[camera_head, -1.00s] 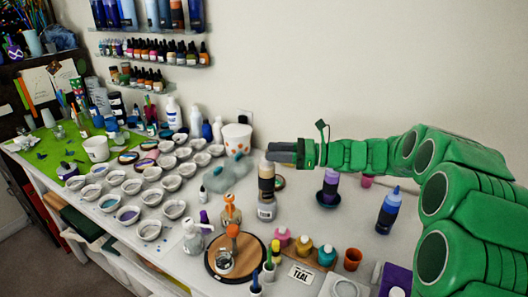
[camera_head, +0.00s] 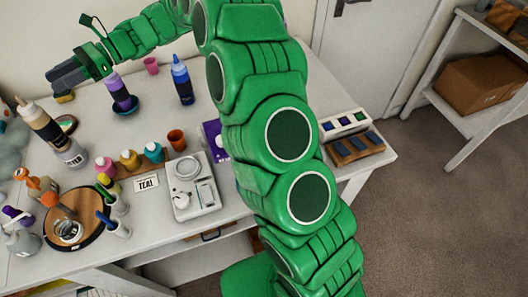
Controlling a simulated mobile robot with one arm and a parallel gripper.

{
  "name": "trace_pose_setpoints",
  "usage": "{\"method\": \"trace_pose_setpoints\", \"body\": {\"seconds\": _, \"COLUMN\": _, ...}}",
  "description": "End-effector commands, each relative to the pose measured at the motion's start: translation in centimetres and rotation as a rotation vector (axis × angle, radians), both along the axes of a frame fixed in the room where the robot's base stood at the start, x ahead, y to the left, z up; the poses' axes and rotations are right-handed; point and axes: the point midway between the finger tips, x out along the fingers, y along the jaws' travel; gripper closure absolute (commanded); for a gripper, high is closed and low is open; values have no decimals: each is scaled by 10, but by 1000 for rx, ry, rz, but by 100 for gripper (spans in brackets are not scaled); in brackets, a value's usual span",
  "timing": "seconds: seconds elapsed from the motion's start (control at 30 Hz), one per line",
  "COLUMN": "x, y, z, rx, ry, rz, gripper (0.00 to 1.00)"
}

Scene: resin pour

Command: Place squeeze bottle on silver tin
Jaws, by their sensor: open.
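A squeeze bottle (camera_head: 40,122) with a tan nozzle and a dark and cream body stands on top of the silver tin (camera_head: 70,154), at the left of the head view. The tin is a grey can with a partly visible label ending in "LVER". Bottle and tin lean left in the picture along one line. My gripper (camera_head: 56,80) is open and empty, with its dark fingers pointing left. It is up and to the right of the bottle in the picture, apart from it. The gap between the fingers is hard to make out.
A purple bottle (camera_head: 119,91) in a teal dish and a blue bottle (camera_head: 183,82) stand right of the tin. Small paint pots, a round wooden board (camera_head: 73,230) and a white scale (camera_head: 193,190) fill the front. Bare table (camera_head: 160,125) lies between.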

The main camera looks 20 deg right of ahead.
Motion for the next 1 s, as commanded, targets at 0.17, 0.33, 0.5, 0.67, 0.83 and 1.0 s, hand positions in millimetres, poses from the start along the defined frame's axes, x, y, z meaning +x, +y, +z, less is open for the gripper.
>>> {"method": "trace_pose_setpoints", "body": {"seconds": 0.17, "x": -35, "y": -16, "z": 11, "rx": -51, "ry": -107, "rz": 40, "gripper": 59}}
{"method": "trace_pose_setpoints", "body": {"seconds": 0.33, "x": -72, "y": -36, "z": 15, "rx": -113, "ry": -226, "rz": 89, "gripper": 59}}
{"method": "trace_pose_setpoints", "body": {"seconds": 0.5, "x": -108, "y": -61, "z": 14, "rx": -178, "ry": -347, "rz": 140, "gripper": 59}}
{"method": "trace_pose_setpoints", "body": {"seconds": 0.67, "x": -142, "y": -86, "z": 11, "rx": -240, "ry": -457, "rz": 198, "gripper": 59}}
{"method": "trace_pose_setpoints", "body": {"seconds": 0.83, "x": -175, "y": -116, "z": 6, "rx": -306, "ry": -574, "rz": 263, "gripper": 59}}
{"method": "trace_pose_setpoints", "body": {"seconds": 1.0, "x": -207, "y": -150, "z": -1, "rx": -377, "ry": -689, "rz": 332, "gripper": 59}}
